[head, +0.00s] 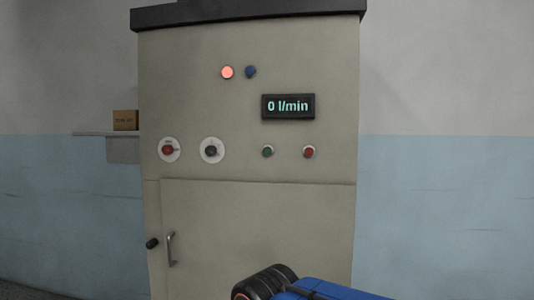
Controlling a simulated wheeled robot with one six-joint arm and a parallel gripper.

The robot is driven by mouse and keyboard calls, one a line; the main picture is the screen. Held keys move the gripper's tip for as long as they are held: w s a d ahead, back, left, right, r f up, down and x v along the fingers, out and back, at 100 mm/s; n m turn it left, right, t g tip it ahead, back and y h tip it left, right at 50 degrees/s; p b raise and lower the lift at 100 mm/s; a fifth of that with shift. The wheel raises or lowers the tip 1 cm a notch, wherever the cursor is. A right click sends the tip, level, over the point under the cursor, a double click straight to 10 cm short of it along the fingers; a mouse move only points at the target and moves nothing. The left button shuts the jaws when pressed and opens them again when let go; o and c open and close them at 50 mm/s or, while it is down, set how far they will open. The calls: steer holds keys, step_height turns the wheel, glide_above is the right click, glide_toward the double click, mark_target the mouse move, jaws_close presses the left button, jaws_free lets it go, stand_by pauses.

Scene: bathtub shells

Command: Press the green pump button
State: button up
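The green pump button (267,151) is a small round button on the front of a beige control cabinet (250,230). It sits below the dark display (288,106), which reads "0 l/min". A red button (308,152) is to its right. A blue and black part of my arm shows at the bottom edge, below and to the right of the green button. My gripper's fingers are not in view.
Two round dials, one red (168,150) and one dark (212,150), sit left of the green button. A red lamp (227,72) is lit beside a dark blue lamp (250,72). The cabinet door has a handle (171,249). A small brown box (125,120) stands on a shelf (90,134).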

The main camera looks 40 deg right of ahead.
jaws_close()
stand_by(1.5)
